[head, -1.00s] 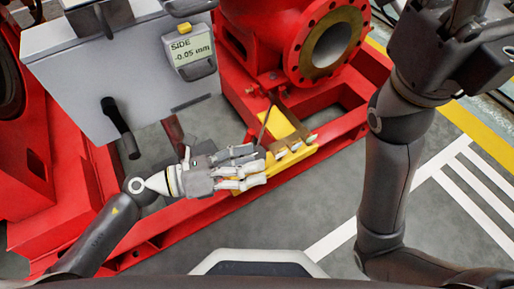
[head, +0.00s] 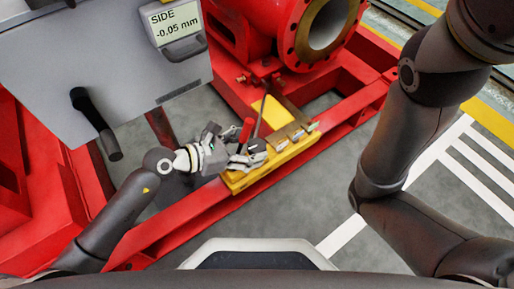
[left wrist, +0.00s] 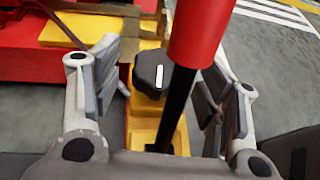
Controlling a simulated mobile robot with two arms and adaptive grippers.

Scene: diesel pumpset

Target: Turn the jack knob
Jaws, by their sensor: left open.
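The jack knob (left wrist: 147,75) is a black, faceted knob with a white line on its top, set on a yellow part in the left wrist view. I cannot make it out in the head view. My left gripper (head: 250,152) is open over the yellow jack body (head: 262,177). In the left wrist view its fingers (left wrist: 160,70) stand to either side of the knob, apart from it. A red-handled lever (left wrist: 203,30) with a black shaft crosses in front of the knob and hides part of it. My right gripper is outside the views.
The red handle also shows in the head view (head: 247,131). A red base rail (head: 195,216) runs beside the jack. A grey panel (head: 95,60) with a black handle (head: 95,122) and a display reading SIDE -0.05 mm (head: 177,27) stands to the left. A red flanged pipe (head: 322,25) is behind.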

